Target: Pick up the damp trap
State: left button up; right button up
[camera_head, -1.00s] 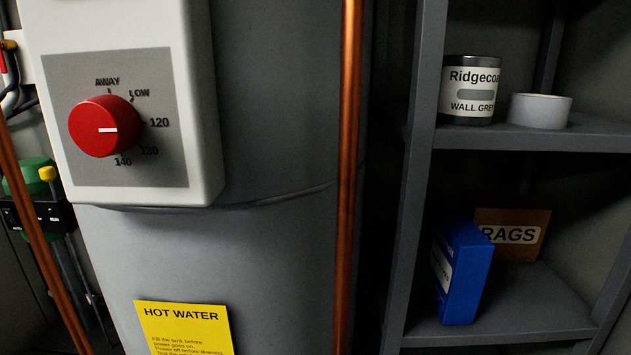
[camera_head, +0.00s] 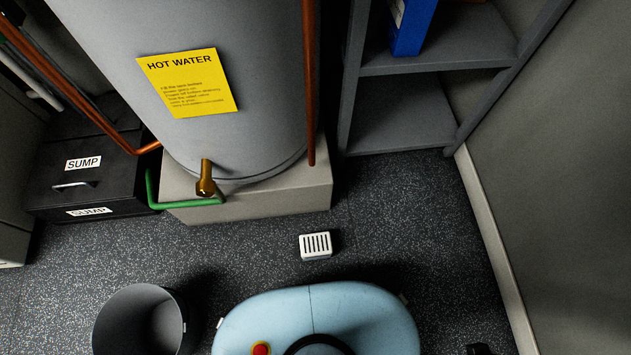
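A small white box with dark slots in its top, which looks like the damp trap (camera_head: 304,251), sits on the dark speckled floor. It is in front of the water heater's plinth and just beyond my light blue base. Nothing touches it. Neither of my grippers can be made out in this view. A small dark shape at the bottom edge on the right is too cut off to identify.
The water heater (camera_head: 270,90) stands on a pale plinth (camera_head: 270,203), with a brass tap (camera_head: 206,180) and green hose. A black sump box (camera_head: 120,185) is at left. A grey bin (camera_head: 115,335) stands lower left. Grey shelving (camera_head: 400,115) is at right. Floor around the trap is clear.

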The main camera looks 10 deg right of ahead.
aim_at(317, 246)
jog(key=k+j+z, duration=0.25)
jog(key=k, duration=0.2)
jog(key=k+j+z, duration=0.25)
jog(key=k, duration=0.15)
jog(key=i+l+u, duration=0.1)
jog(key=l, duration=0.25)
jog(key=i+l+u, duration=0.15)
jog(key=i+l, duration=0.15)
jog(key=i+l+u, duration=0.1)
jog(key=l, duration=0.3)
jog(key=i+l+u, duration=0.1)
jog(key=l, duration=0.3)
jog(key=i+u, duration=0.1)
jog(key=u, duration=1.1)
